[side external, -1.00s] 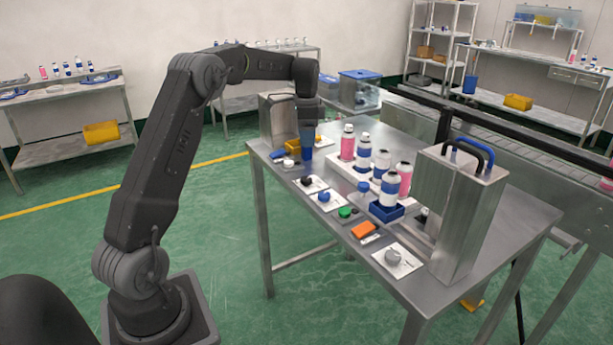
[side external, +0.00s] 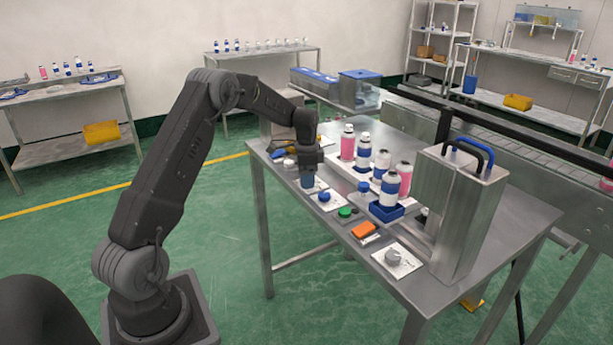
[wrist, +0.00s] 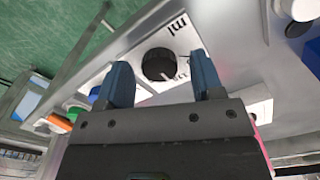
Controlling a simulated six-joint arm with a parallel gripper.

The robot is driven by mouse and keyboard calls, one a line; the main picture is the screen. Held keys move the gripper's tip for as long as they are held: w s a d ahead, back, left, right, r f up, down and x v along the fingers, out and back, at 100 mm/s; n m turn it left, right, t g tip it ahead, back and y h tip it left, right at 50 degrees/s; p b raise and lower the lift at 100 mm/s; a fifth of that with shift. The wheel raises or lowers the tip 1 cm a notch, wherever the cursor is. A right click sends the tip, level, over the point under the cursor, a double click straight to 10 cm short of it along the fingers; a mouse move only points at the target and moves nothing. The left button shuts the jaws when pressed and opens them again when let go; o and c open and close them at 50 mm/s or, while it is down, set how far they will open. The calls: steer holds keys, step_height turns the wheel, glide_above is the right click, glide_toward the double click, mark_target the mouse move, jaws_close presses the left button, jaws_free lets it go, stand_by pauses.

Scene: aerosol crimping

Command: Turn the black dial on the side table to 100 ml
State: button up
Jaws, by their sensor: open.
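The black dial (wrist: 159,64) sits on a white plate (wrist: 183,40) marked "ml" in the wrist view. My gripper (wrist: 163,80) is open, with its two blue fingers on either side of the dial in that view. Whether the fingers touch the dial cannot be told. In the side external view my gripper (side external: 308,182) points down over the dial's place at the near edge of the steel table (side external: 335,240). It hides the dial there. The dial's pointer and its setting cannot be read.
A blue knob on a plate (side external: 324,196), a green button (side external: 345,212) and an orange block (side external: 363,230) stand in a row toward the front. Pink and blue-white cans (side external: 347,145) stand behind. A tall metal housing (side external: 455,220) is at right.

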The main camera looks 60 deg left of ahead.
steer(key=shift+c, duration=0.4)
steer(key=c, duration=0.8)
steer(key=shift+c, duration=0.2)
steer(key=n, duration=0.5)
steer(key=shift+r+n, duration=0.1)
steer(key=shift+n, duration=2.4)
steer(key=o, duration=0.9)
